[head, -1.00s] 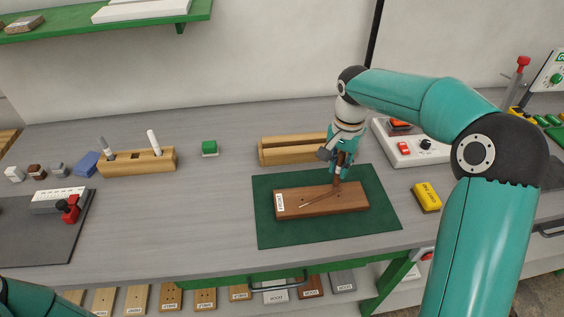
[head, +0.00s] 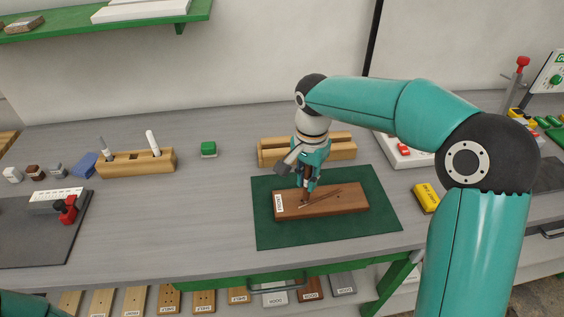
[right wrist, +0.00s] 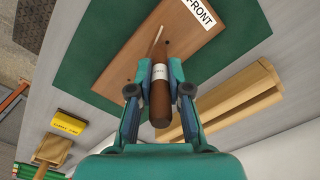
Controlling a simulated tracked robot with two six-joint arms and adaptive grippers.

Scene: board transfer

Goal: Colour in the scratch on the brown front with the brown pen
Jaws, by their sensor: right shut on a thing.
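The brown front (head: 345,203) lies flat on a green mat (head: 270,235), its label (head: 279,203) at the left end. A scratch (head: 325,195) runs slantwise across it; most of it looks dark in the head view. A short pale piece (right wrist: 156,38) shows near the pen tip in the right wrist view. My right gripper (head: 308,186) is shut on the brown pen (right wrist: 160,95), which points down at the front near the scratch's left end. Whether the tip touches the surface is hard to tell. My left gripper is out of view.
A wooden rack (head: 340,152) stands just behind the mat. A yellow block (head: 426,197) lies right of the mat. A pen holder (head: 130,166) with two light pens and a green block (head: 208,149) stand at the left.

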